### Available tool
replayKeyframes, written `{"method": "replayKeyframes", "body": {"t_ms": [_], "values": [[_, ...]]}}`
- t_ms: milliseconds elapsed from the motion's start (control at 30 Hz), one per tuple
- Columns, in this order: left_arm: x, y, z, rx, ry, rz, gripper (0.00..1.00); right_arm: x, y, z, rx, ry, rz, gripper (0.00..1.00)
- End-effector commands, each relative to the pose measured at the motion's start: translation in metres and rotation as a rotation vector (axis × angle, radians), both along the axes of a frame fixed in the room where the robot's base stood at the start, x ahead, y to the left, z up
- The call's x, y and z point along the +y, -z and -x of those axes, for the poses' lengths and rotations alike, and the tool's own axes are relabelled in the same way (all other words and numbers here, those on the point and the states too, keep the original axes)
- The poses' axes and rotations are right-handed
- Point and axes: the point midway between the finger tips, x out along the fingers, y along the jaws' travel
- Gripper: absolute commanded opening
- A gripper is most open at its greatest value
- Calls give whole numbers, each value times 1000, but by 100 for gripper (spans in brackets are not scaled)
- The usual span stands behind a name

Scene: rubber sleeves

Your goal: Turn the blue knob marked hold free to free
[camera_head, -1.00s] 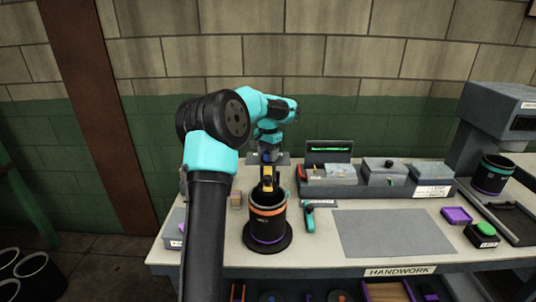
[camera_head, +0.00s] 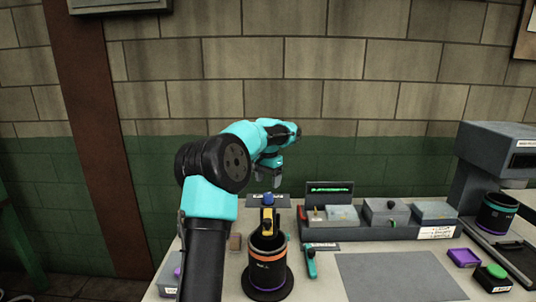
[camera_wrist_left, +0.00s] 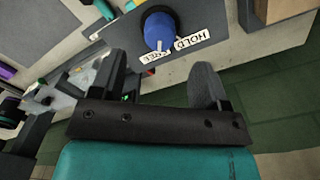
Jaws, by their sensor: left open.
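A white label (camera_wrist_left: 190,40) reads HOLD and FREE; the mark lies close to the gap between the two words. My left gripper (camera_head: 268,181) is open and empty, above the knob and apart from it. In the wrist view the left gripper (camera_wrist_left: 160,78) has its fingers spread, with the knob beyond them. My right gripper is not in view.
A dark cup with an orange band (camera_head: 267,262) holds a yellow and black tool, in front of the knob. A grey block row (camera_head: 385,222) stands to the right. A grey mat (camera_head: 395,277) is clear.

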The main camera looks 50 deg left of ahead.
Motion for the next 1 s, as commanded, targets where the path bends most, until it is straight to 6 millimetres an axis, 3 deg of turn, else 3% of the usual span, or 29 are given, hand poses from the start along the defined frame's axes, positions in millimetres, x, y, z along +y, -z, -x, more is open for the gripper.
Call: {"method": "replayKeyframes", "body": {"t_ms": [300, 500, 700, 1000], "values": [[0, -62, -1, -3, -1, -1, 69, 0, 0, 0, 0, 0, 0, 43], [0, -92, -1, -2, 1, -1, 69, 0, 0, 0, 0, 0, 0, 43], [0, -105, 0, -1, 0, -1, 69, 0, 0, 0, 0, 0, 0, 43], [0, -106, 0, 0, 0, 0, 69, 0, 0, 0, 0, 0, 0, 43]]}}
